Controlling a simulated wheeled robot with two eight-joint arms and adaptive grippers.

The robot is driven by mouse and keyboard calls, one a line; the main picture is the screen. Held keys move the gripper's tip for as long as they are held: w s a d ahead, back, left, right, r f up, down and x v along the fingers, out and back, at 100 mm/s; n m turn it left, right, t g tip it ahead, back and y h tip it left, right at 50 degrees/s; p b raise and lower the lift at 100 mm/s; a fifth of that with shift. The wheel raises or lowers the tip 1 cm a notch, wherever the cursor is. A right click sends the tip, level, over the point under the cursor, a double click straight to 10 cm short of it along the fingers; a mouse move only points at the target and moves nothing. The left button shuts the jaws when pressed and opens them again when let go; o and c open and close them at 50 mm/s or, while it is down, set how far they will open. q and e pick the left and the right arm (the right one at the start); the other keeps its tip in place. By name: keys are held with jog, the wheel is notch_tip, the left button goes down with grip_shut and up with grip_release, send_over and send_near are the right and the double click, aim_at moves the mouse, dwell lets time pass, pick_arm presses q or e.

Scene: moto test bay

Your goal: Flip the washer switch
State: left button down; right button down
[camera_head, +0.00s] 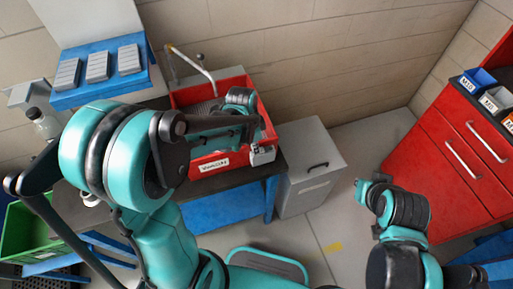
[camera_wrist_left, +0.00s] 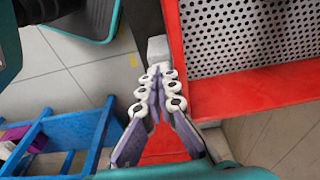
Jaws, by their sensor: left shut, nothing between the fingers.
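The washer is a red open-topped basin (camera_head: 262,84) with a white label on its front, on a dark bench. A small light grey box (camera_head: 262,156), which looks like the switch housing, is at its front right corner. In the left wrist view the grey box (camera_wrist_left: 157,48) lies just beyond the fingertips. My left gripper (camera_wrist_left: 160,70) is shut and empty, its tips at or very near the box; I cannot tell whether they touch. The switch lever itself is not clear. In the head view my left wrist hides part of the basin. My right arm shows at the right, without a clear gripper.
A perforated tray (camera_wrist_left: 240,35) lies inside the basin. A grey cabinet (camera_head: 312,170) stands right of the bench. A red drawer cabinet (camera_head: 440,165) with small bins is at the far right. A green crate (camera_head: 28,238) is at the left. Floor between is clear.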

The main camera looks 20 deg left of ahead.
pick_arm(q)
jog(key=shift+s+a+f, duration=0.1)
jog(key=shift+s+f, duration=0.1)
jog(key=shift+s, duration=0.1)
jog(key=shift+f, duration=0.1)
pick_arm(e)
jog(key=shift+f, duration=0.15)
pick_arm(q)
jog(key=shift+w+d+r, duration=0.2)
jog(key=shift+w+d, duration=0.15)
jog(key=shift+d, duration=0.2)
pick_arm(e)
jog(key=shift+s+a, duration=0.1)
jog(key=shift+a, duration=0.2)
pick_arm(q)
jog(key=shift+w+d, duration=0.1)
jog(key=shift+d, duration=0.05)
pick_arm(e)
jog(key=shift+d, duration=0.1)
